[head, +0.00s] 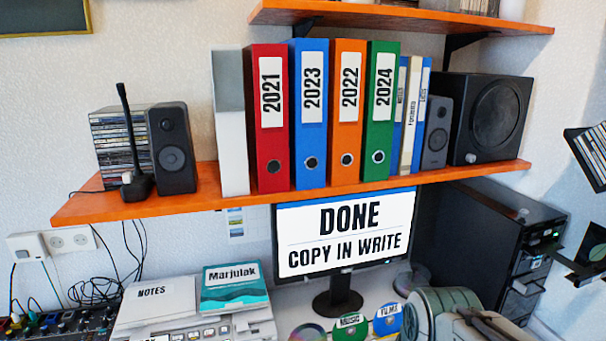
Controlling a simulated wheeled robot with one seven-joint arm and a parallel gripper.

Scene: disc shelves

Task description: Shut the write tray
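The monitor (345,232) reads "DONE" and "COPY IN WRITE". To its right stands a black tower (475,240) with several drive slots on its narrow front face. Grey-green rounded links of my arm fill the bottom right, in front of the desk and the tower's lower part. I cannot make out my gripper's fingers.
An orange shelf (300,196) with binders and speakers hangs above the monitor and tower. Discs labelled "MUSIC" (350,327) and "FILMS" (388,319) stand on the desk. Dark wall racks (590,155) are at the right edge. Books (235,285) lie at left.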

